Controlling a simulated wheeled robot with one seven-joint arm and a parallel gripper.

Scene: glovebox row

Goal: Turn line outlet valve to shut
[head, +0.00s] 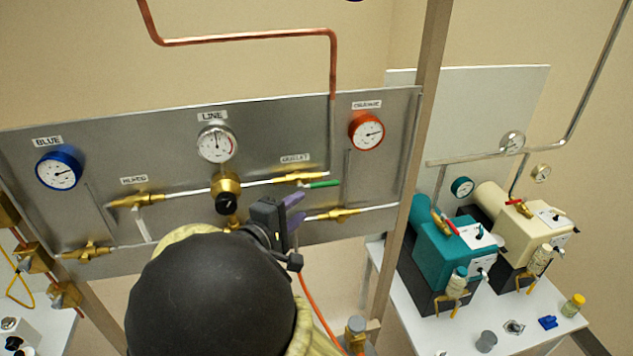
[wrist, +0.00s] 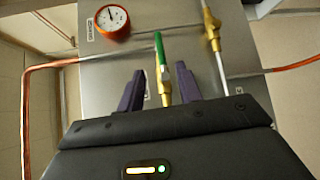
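The line outlet valve (head: 297,179) is a brass valve on the panel's pipe, under a small label that is hard to read. Its green lever (head: 323,184) points right, roughly along the pipe. In the wrist view the green lever (wrist: 159,48) points up from the brass body (wrist: 164,88). My gripper (head: 296,209) shows just below the valve in the head view, its purple fingers apart. In the wrist view my gripper (wrist: 160,88) is open, with the brass body seen between its fingers. I cannot tell whether the fingers touch it.
The line gauge (head: 216,144) and brass regulator (head: 226,187) are left of the valve. The orange gauge (head: 366,131) is above right. Another brass fitting (head: 333,215) sits just below the valve. A wooden post (head: 415,150) stands right of the panel.

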